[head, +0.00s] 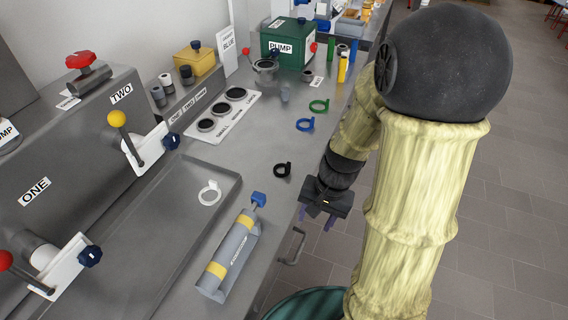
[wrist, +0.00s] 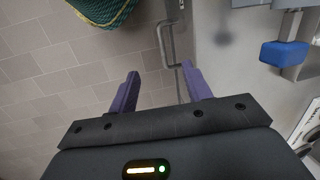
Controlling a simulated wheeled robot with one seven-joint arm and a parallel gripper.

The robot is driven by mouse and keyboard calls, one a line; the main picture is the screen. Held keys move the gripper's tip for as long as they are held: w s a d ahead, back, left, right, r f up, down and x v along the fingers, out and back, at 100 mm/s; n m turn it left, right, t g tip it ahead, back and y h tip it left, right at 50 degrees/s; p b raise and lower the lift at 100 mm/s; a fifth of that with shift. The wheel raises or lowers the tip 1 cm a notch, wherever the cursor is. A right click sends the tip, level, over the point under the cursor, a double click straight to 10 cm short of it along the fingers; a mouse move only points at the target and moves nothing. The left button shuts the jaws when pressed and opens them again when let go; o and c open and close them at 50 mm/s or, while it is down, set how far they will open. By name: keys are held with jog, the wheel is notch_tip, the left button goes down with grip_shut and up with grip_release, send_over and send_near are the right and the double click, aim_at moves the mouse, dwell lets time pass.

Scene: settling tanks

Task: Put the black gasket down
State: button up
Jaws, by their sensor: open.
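The black gasket (head: 282,170), a small ring with a tab, lies flat on the grey worktop, just left of my gripper in the head view. My gripper (head: 317,217) is at the worktop's right edge, pointing down, and its purple fingers show below the dark body. In the wrist view my gripper (wrist: 159,86) has its two purple fingers spread apart with nothing between them. The gasket does not show in the wrist view.
A white gasket (head: 209,193) lies in the shallow tray (head: 172,262). Blue (head: 305,125) and green (head: 319,106) gaskets lie farther back. A drawer handle (head: 292,246) juts from the front.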

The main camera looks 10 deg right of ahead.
jog(key=w+d+r+m+t+y+p, duration=0.2)
jog(key=w+d+m+t+y+p, duration=0.5)
jog(key=m, duration=1.1)
jog(key=w+d+t+y, duration=0.1)
jog(key=w+d, duration=0.2)
jog(key=shift+w+d+r+m+y, duration=0.25)
jog(key=shift+w+r+m+y, duration=0.05)
jog(key=shift+w+r, duration=0.05)
jog(key=p, duration=0.2)
send_near(289, 168)
jog(key=x, duration=0.5)
jog(key=shift+a, duration=0.35)
